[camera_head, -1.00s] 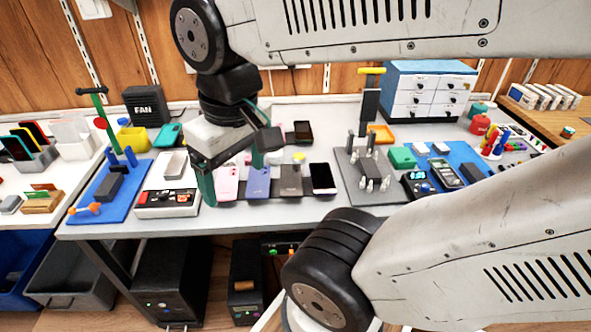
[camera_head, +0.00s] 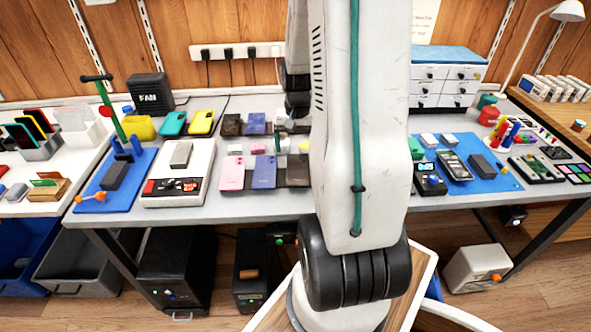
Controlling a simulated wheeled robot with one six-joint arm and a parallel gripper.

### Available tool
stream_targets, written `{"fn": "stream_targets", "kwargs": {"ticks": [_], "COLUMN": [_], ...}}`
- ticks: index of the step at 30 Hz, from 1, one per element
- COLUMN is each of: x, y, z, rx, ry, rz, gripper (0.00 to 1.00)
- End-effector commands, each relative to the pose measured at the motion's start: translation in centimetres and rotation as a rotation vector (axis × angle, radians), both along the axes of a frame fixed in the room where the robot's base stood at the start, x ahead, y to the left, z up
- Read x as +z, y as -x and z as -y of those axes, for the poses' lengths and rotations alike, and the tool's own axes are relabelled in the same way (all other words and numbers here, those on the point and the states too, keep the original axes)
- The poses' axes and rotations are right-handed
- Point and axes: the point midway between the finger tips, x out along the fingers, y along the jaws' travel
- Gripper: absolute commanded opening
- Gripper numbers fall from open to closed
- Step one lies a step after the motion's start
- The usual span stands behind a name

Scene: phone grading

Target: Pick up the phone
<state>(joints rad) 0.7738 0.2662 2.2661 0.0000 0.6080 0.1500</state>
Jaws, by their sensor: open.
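Several phones lie on the grey table. A pink phone (camera_head: 231,173), a blue-purple phone (camera_head: 264,171) and a dark brown phone (camera_head: 297,170) lie side by side near the front middle. Behind them lie a dark phone (camera_head: 231,125) and a blue phone (camera_head: 256,123). A teal phone (camera_head: 173,123) and a yellow phone (camera_head: 201,122) lie at the back left. Which one the task means is not clear. My gripper (camera_head: 287,140) is open over the back middle, behind the front phones, mostly hidden by my arm. The arm also covers the table right of the brown phone.
A blue mat (camera_head: 490,174) with meters is at right. White drawers (camera_head: 443,85) stand behind. A bare table strip (camera_head: 230,208) runs along the front.

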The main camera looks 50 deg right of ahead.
Motion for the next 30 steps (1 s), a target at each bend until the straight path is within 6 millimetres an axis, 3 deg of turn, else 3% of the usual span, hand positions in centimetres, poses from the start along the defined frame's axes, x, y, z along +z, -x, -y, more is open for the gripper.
{"fn": "stream_targets", "kwargs": {"ticks": [16,26,30], "x": [-7.0,-7.9,-7.9], "y": [-0.1,-0.1,-0.1], "z": [0.3,0.3,0.3], "rx": [-0.005,-0.004,-0.004], "ry": [-0.003,-0.001,-0.001], "rz": [-0.004,-0.001,-0.001], "gripper": [0.89,0.89,0.53]}}
